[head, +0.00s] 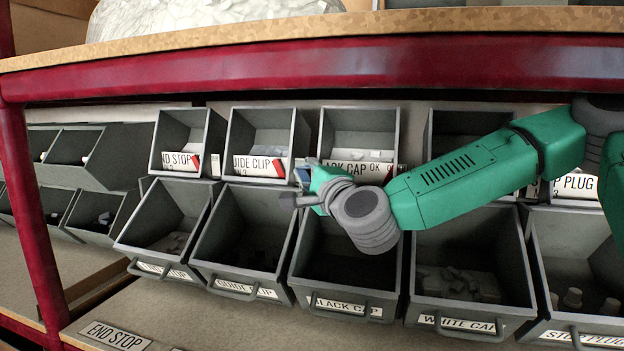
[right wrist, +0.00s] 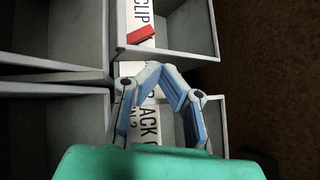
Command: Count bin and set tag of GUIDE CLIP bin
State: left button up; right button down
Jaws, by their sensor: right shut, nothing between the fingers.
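The upper GUIDE CLIP bin (head: 234,136) is a grey open bin with some pale pieces inside. Its white label (head: 245,164) carries a red tag (head: 280,167), which sits tilted at the label's right part. In the right wrist view the red tag (right wrist: 141,34) lies across the label near the word CLIP. My right gripper (head: 303,175) is shut and empty, just right of the tag in the head view. In the right wrist view the closed fingers (right wrist: 160,70) are over the BLACK CAP label side, apart from the tag. My left gripper is not in view.
The BLACK CAP bin (head: 324,128) stands right of it and the END STOP bin (head: 157,140) left, with its own red tag (head: 195,162). A lower row includes another GUIDE CLIP bin (head: 245,235). A red shelf beam (head: 300,68) runs above the bins.

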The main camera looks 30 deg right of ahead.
jog(key=shift+s+a+f, duration=0.15)
jog(key=shift+s+f, duration=0.05)
jog(key=shift+s, duration=0.85)
jog(key=shift+s+a+f, duration=0.1)
jog(key=shift+s+f, duration=0.1)
jog(key=shift+s, duration=0.8)
